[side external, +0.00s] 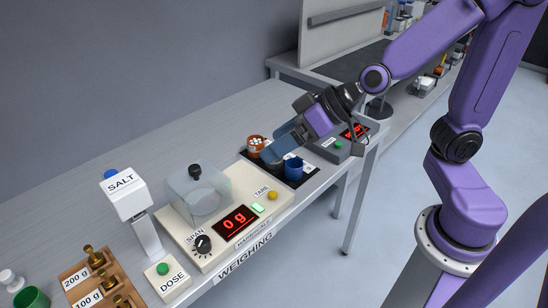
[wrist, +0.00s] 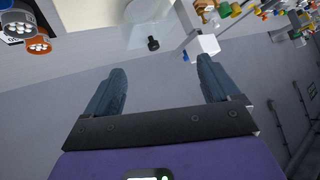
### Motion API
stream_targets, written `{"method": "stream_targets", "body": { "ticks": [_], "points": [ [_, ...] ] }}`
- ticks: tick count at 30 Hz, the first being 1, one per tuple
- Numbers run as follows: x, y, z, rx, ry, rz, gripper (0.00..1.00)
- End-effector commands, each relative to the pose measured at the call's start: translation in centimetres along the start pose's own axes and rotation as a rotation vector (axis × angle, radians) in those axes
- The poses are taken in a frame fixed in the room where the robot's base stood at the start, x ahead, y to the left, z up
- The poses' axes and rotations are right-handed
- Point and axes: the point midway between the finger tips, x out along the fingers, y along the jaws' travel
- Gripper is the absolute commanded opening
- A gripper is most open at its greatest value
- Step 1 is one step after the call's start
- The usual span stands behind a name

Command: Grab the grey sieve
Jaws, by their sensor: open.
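In the wrist view a grey sieve (wrist: 17,27), a round cup whose face shows white dots, is at the top left corner, partly cut off by the frame. An orange one like it (wrist: 38,45) is beside it. My gripper (wrist: 162,66) is open and its jaws hold nothing; the sieve is outside them, to the left. In the side external view my gripper (side external: 277,149) is in front of the black tray area with the cups, and it hides part of it. The orange cup (side external: 257,143) shows there; I cannot clearly make out the grey sieve.
A blue cup (side external: 293,170) stands right of my gripper. The scale (side external: 215,250) with its clear cover (side external: 198,193) reads 0 g. The SALT dispenser (side external: 125,198) and a wooden weight block (side external: 92,283) are at the left. The table's back strip is clear.

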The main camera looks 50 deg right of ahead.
Motion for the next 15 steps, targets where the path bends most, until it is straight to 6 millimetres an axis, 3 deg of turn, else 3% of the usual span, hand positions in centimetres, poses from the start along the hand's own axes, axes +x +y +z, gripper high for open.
{"method": "stream_targets", "body": {
  "ticks": [3,7,15],
  "points": [
    [0.8,4.6,-1.9,0.076,0.132,0.167,0.89],
    [0.3,9.4,-3.3,0.129,0.247,0.355,0.89],
    [-2.9,17.6,-3.6,0.174,0.386,0.729,0.89]
  ]
}}
